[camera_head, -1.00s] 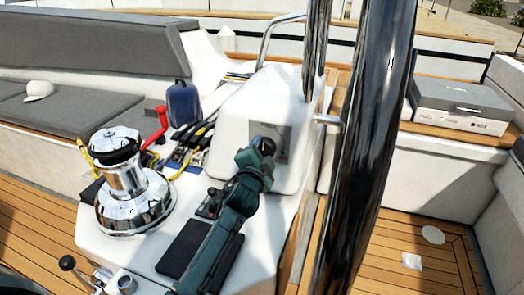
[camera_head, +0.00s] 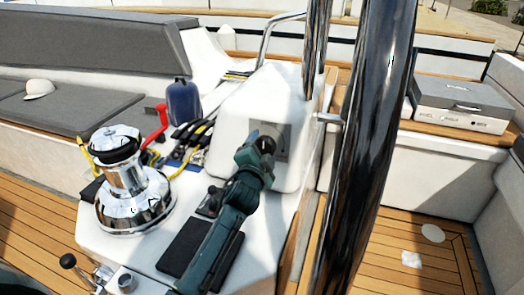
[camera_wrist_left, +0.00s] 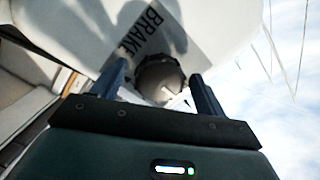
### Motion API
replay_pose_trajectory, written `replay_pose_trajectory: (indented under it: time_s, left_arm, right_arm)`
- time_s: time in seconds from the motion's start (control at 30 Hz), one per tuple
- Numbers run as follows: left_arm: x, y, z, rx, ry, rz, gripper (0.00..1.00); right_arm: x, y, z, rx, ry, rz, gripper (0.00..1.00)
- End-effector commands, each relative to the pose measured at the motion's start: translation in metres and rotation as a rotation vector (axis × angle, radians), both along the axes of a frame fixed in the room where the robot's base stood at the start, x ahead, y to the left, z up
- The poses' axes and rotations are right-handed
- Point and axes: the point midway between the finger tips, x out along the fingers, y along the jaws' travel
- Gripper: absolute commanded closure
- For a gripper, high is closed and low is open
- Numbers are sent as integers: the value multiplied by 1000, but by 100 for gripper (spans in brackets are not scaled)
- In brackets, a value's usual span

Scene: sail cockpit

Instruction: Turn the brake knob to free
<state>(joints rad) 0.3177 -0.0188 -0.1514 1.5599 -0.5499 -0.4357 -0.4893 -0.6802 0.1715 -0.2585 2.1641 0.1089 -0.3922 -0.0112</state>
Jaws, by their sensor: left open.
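The brake knob (camera_wrist_left: 160,78) is a dark, round, ridged knob in the left wrist view, on a pale plate lettered BRAKE (camera_wrist_left: 140,35). In the head view this grey plate (camera_head: 284,134) is on the white console's face, and my arm and gripper largely hide the knob. My left gripper (camera_head: 263,148) is right at the plate. In the left wrist view its open fingers (camera_wrist_left: 160,88) stand on either side of the knob, with gaps showing. I cannot tell if they touch it. The knob's pointer setting cannot be read. My right gripper is not in view.
A chrome winch (camera_head: 130,185) stands left of my left arm, with a red handle (camera_head: 158,128) and ropes (camera_head: 195,132) behind it. A thick chrome post (camera_head: 368,150) rises close on the right. A blue container (camera_head: 183,102) stands behind the ropes.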

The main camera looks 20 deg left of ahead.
Motion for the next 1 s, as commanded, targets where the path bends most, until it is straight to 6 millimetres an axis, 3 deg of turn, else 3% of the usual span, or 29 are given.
replay_pose_trajectory:
  time_s: [0.27,0.8,1.0]
  left_arm:
    - [-8,-1,0,2,1,-1,27]
    - [-112,-9,6,0,2,-1,27]
    - [-129,-10,8,1,0,0,27]
  right_arm:
    - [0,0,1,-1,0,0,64]
    - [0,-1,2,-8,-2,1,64]
    - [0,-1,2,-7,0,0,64]
